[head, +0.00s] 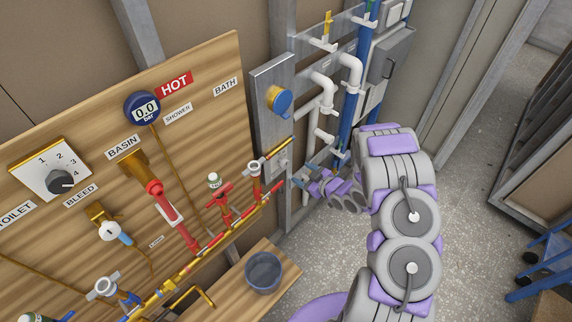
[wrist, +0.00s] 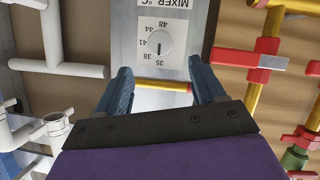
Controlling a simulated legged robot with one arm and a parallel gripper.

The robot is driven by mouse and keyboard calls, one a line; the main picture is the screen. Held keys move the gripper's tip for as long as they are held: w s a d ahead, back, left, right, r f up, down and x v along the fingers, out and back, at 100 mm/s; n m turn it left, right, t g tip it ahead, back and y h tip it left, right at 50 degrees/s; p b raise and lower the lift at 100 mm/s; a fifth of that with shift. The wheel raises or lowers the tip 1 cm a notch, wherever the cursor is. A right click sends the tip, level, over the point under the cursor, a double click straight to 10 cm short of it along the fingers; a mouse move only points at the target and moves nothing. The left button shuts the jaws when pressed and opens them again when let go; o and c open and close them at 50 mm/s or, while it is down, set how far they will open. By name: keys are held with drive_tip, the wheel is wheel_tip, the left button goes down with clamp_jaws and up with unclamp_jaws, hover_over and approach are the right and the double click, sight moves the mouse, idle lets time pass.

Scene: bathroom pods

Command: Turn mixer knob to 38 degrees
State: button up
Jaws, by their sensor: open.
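The mixer knob (wrist: 159,42) is a small round grey dial on a white scale plate, seen upside down in the wrist view. The plate carries the marks 35, 38, 41, 44 and 48 and sits on a grey metal panel (wrist: 205,20). In the head view my gripper (head: 308,182) is low beside the metal panel (head: 268,125); the scale is not readable there.
A yellow pipe (wrist: 165,85) crosses behind the fingers. White pipes (wrist: 58,68) stand at left and a red valve (wrist: 248,60) at right in the wrist view. A blue round handle (head: 280,100) is higher on the panel. A grey bucket (head: 263,272) stands on the bench.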

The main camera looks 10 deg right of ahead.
sight(286, 164)
drive_tip(key=x, duration=1)
drive_tip(key=shift+w+a+f, duration=0.1)
drive_tip(key=shift+w+a, duration=0.15)
drive_tip(key=shift+w, duration=0.15)
drive_tip(key=shift+c, duration=0.4)
drive_tip(key=c, duration=1)
